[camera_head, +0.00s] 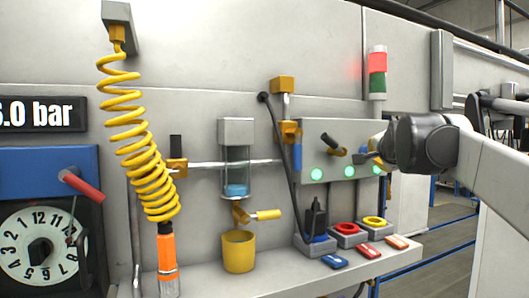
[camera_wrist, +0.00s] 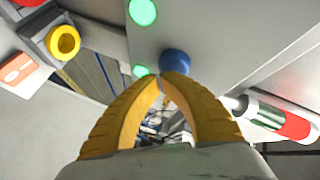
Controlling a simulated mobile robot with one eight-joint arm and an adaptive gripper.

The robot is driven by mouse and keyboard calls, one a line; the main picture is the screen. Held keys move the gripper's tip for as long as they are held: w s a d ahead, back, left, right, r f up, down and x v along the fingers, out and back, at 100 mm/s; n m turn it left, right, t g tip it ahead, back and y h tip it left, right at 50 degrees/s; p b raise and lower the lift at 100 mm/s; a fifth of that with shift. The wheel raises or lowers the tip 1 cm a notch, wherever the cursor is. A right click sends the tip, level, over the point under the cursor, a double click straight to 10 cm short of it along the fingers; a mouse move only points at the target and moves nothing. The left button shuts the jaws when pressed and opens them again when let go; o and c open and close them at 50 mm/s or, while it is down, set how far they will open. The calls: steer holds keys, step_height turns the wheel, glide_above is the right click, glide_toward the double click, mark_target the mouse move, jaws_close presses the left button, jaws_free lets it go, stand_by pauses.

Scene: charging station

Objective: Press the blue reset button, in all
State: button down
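The blue button (camera_wrist: 175,61) is a round knob on the grey panel's face in the wrist view. My gripper's yellow fingers (camera_wrist: 163,76) arch together, their tips meeting with nothing visible between them. The tips overlap the button's lower edge in that picture; I cannot tell whether they touch it. In the head view, my gripper (camera_head: 368,157) is at the right part of the control panel (camera_head: 345,128), and the blue button cannot be made out there. Lit green lamps show on the panel, one (camera_head: 316,174) at the left and another (camera_wrist: 142,12) in the wrist view.
A red-green signal tower (camera_head: 377,72) stands above the panel. A black-handled knob (camera_head: 331,141) sticks out left of my gripper. Below are sockets with a black plug (camera_head: 316,219), a red ring (camera_head: 347,228) and a yellow ring (camera_head: 374,221). A coiled yellow hose (camera_head: 140,140) hangs left.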

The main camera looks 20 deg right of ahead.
steer(key=shift+w, duration=0.4)
stand_by(1.0)
steer(key=shift+s, duration=0.85)
steer(key=shift+s+d+p, duration=0.2)
steer(key=shift+s+p, duration=0.1)
steer(key=shift+s, duration=2.15)
steer(key=shift+f, duration=0.1)
